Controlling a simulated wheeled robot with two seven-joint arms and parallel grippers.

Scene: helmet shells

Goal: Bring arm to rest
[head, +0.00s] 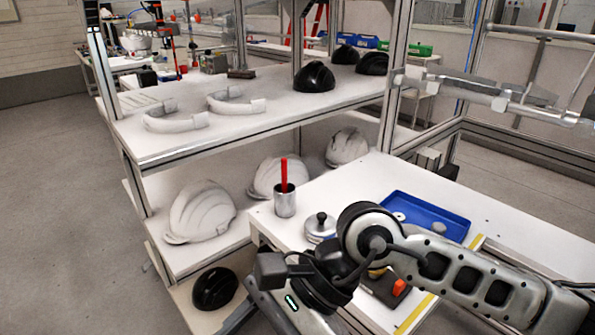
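My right arm (470,277) comes in from the lower right and bends over the front of the white worktable. Its dark wrist end (322,283) hangs at the table's near left corner, pointing down toward the bottom edge of the view. The fingers of my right gripper cannot be made out clearly, so I cannot tell whether they are open or shut. I see nothing held there. My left arm and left gripper are not in view.
The worktable (520,230) carries a metal cup (285,203) with a red stick, a lidded metal pot (320,227) and a blue tray (455,225). A shelf rack (215,130) behind holds white and black helmet shells. Open floor (60,210) lies to the left.

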